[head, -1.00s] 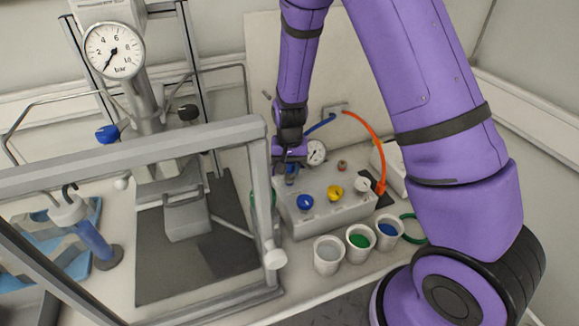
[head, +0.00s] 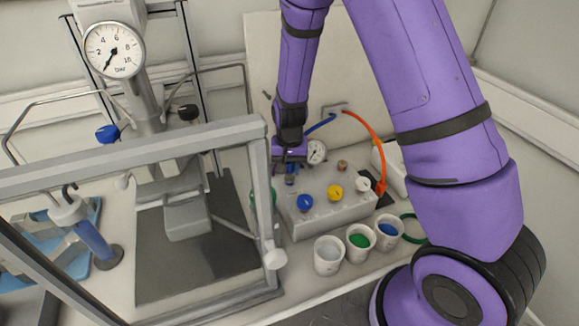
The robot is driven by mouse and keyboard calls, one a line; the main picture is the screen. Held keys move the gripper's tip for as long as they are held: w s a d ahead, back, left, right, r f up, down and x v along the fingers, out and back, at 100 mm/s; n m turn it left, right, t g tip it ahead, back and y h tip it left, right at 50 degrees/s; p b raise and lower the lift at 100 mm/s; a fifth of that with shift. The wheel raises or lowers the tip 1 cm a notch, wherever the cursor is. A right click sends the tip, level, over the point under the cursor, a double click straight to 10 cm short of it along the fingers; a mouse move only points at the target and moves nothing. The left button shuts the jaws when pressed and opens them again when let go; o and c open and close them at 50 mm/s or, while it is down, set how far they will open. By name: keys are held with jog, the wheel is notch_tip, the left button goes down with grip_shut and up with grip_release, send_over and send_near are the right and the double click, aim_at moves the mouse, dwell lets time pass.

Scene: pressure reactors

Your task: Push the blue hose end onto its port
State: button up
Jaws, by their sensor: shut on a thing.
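My gripper (head: 290,163) points down over the back left corner of the grey control box (head: 330,214). It is shut on the blue hose end (head: 290,169), of which only a little blue shows below the fingers. The blue hose (head: 320,125) runs from a wall fitting down behind my gripper. Some blue also shows just below the hose end, at the box's top. The port there is mostly hidden, and I cannot tell whether the hose end is seated on it.
An orange hose (head: 372,136) hangs to the right of the box. A small gauge (head: 317,152) stands close beside my gripper. Blue (head: 305,203), yellow (head: 335,192) and white (head: 362,184) knobs are on the box. Cups (head: 328,254) stand in front; a grey frame (head: 262,190) stands left.

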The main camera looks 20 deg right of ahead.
jog(key=shift+f, duration=0.55)
dwell(0.4)
jog(key=o, duration=0.9)
jog(key=shift+o, duration=0.2)
notch_tip(320, 180, up, 11)
jog(key=shift+f, duration=0.15)
jog(key=shift+r, duration=0.25)
jog(key=s+d+r+n+t+y, duration=0.1)
jog(key=s+d+r, duration=0.1)
jog(key=s+r, duration=0.55)
jog(key=s+d+r+n+t, duration=0.15)
jog(key=s+r, duration=0.25)
jog(key=r, duration=0.7)
jog(key=s+d+r+n+t, duration=0.1)
jog(key=s+r, duration=0.3)
jog(key=s, duration=0.3)
jog(key=s+d+r+n+t+h, duration=0.1)
jog(key=s+d+r, duration=0.1)
jog(key=s, duration=0.6)
jog(key=shift+s+d+r+t, duration=0.2)
jog(key=shift+s+r+t, duration=0.15)
jog(key=shift+r, duration=0.5)
